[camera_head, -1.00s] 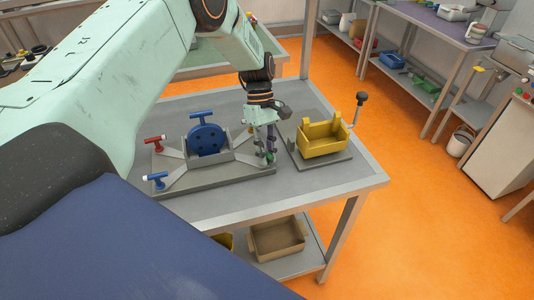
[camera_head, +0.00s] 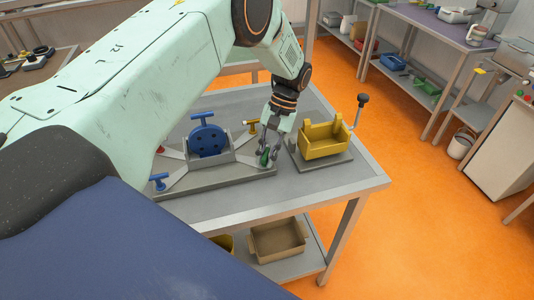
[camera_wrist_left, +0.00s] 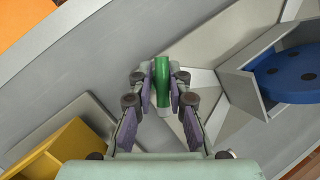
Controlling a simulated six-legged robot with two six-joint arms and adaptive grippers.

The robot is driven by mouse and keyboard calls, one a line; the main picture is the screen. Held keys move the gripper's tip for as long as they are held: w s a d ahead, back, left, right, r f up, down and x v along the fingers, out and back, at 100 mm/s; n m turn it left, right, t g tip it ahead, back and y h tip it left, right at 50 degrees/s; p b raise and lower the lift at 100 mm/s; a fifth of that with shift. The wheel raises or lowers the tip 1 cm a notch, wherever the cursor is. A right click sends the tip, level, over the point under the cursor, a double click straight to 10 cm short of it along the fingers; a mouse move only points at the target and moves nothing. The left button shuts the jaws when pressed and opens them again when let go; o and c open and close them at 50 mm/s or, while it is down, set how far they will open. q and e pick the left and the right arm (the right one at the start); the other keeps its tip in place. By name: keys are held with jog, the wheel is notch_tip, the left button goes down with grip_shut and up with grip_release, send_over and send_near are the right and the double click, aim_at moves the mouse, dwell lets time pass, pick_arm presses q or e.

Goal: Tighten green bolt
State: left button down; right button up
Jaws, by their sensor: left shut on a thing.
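The green bolt (camera_head: 265,157) stands at the right arm of the grey fixture (camera_head: 222,177) on the table. It also shows in the left wrist view (camera_wrist_left: 162,82) as a green cylinder between the fingers. My left gripper (camera_head: 270,150) reaches down over it and is shut on it; in the left wrist view both fingers (camera_wrist_left: 162,92) press on its sides. The bolt's lower end is hidden. The fixture holds a blue disc (camera_head: 207,139). A blue T-handle bolt (camera_head: 158,181) and a yellow one (camera_head: 253,125) stand on other arms of the fixture. My right gripper is not in view.
A yellow box (camera_head: 325,143) on a grey plate with a black-knobbed lever (camera_head: 361,103) stands close to the right of my left gripper. The table (camera_head: 235,203) is bare at its front. A tan bin (camera_head: 278,240) sits on the shelf below.

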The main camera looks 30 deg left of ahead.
pick_arm(q)
jog(key=m+y+p, duration=0.1)
jog(key=m, duration=0.2)
jog(key=m+t+y+p, duration=0.1)
jog(key=m, duration=0.2)
jog(key=shift+a+r+y, duration=0.1)
jog(key=shift+y, duration=0.2)
jog(key=shift+a+m+t+y+p, duration=0.1)
jog(key=shift+m+t+y+p, duration=0.3)
jog(key=shift+m, duration=0.8)
jog(key=shift+m+t+y+p, duration=0.2)
jog(key=shift+m+t, duration=0.3)
jog(key=shift+m, duration=0.7)
jog(key=shift+w, duration=0.1)
jog(key=c, duration=1.3)
grip_release()
jog(key=v, duration=1.2)
